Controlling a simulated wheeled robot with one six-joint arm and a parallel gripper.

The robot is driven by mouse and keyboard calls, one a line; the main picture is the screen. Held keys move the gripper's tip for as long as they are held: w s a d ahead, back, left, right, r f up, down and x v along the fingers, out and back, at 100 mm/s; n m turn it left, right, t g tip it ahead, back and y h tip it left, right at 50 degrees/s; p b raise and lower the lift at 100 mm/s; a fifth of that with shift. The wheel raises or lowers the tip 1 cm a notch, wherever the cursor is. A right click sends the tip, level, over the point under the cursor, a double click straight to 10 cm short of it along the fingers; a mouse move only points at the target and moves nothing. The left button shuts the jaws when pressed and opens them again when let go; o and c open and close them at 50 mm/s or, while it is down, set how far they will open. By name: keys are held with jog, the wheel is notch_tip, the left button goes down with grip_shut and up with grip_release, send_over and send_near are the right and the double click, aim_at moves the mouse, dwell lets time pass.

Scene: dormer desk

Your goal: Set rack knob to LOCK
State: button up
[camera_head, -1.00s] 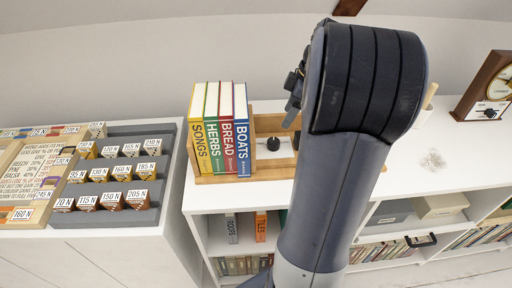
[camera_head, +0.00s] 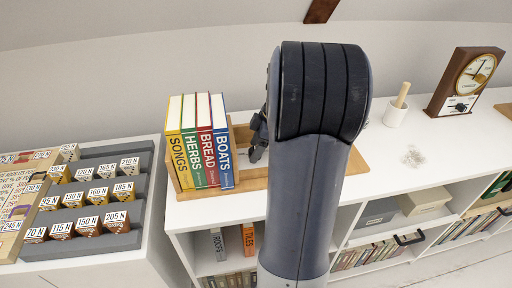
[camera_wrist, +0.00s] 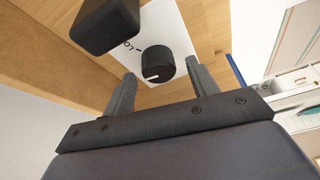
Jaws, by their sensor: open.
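In the wrist view the rack knob (camera_wrist: 157,64) is a round black dial with a short white pointer line. It sits on a white plate (camera_wrist: 168,24) with partly hidden lettering starting "LO". A dark block (camera_wrist: 105,24) stands over the plate's left side and covers some of it. My gripper (camera_wrist: 161,72) is open, its fingertips just short of the knob, one towards each side, apparently not closed on it. In the head view my gripper (camera_head: 257,132) is at the wooden rack (camera_head: 252,185), right of the books; the knob is hidden there.
Several upright books (camera_head: 201,142) fill the rack's left part, close to my gripper. A white cup (camera_head: 396,115) with a wooden pestle and a brown clock (camera_head: 465,80) stand to the right. A grey tray (camera_head: 101,150) of labelled weights is at left. The white shelf top between is mostly clear.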

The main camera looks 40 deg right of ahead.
jog(key=shift+f, duration=0.1)
jog(key=shift+c, duration=0.4)
jog(key=c, duration=0.9)
jog(key=shift+m, duration=0.3)
jog(key=m+t+h+b, duration=0.1)
jog(key=m, duration=0.3)
jog(key=shift+a+b, duration=0.15)
jog(key=shift+b, duration=0.25)
jog(key=m+h, duration=0.1)
jog(key=m, duration=0.2)
jog(key=m+h, duration=0.1)
jog(key=m, duration=0.1)
jog(key=shift+m+t+h, duration=0.3)
jog(key=shift+m+t, duration=0.1)
jog(key=o, duration=1)
